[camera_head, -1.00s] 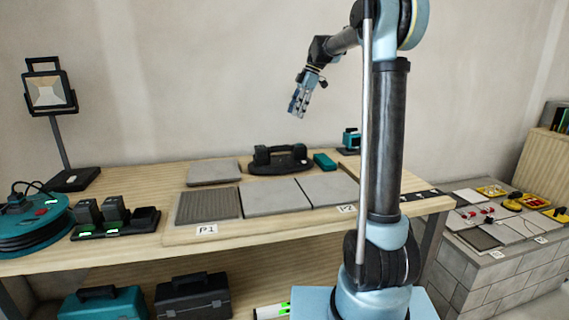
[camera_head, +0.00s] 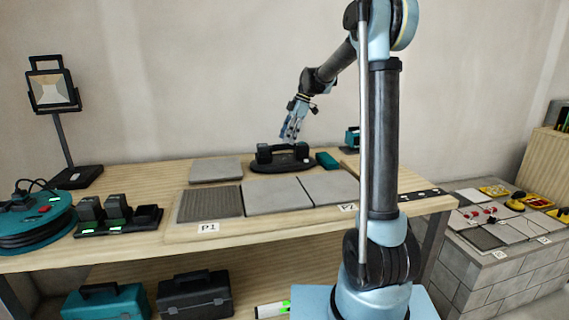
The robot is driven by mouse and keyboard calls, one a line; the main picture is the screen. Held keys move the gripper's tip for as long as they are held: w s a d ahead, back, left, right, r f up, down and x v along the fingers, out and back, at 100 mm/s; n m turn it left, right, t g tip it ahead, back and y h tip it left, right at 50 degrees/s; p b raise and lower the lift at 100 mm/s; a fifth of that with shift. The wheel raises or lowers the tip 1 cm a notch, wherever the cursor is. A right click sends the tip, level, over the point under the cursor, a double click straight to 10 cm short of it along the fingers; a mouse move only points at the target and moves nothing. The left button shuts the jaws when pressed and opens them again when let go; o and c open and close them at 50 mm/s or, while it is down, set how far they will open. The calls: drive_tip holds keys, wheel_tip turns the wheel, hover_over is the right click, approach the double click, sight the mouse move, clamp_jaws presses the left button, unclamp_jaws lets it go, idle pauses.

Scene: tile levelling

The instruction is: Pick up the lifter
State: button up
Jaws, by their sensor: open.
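The lifter (camera_head: 283,161), a black tool with an oval base and a raised handle bar, sits upright on the wooden workbench behind the grey tiles. My gripper (camera_head: 290,138) points down just above the lifter's right part, close to the handle. It is open with nothing in it. Whether a fingertip touches the handle is too small to tell. My arm reaches over the bench from the right.
Grey tiles (camera_head: 277,196) lie in front of the lifter, and a loose tile (camera_head: 216,170) lies to its left. A teal box (camera_head: 327,160) is close on its right. A work lamp (camera_head: 54,92) and battery charger (camera_head: 117,216) stand left. A block platform (camera_head: 490,260) is at right.

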sight(285, 146)
drive_tip(key=shift+d+x, duration=0.15)
drive_tip(key=shift+x, duration=1.1)
drive_tip(key=shift+d+x, duration=0.15)
drive_tip(key=shift+x, duration=1.15)
clamp_jaws()
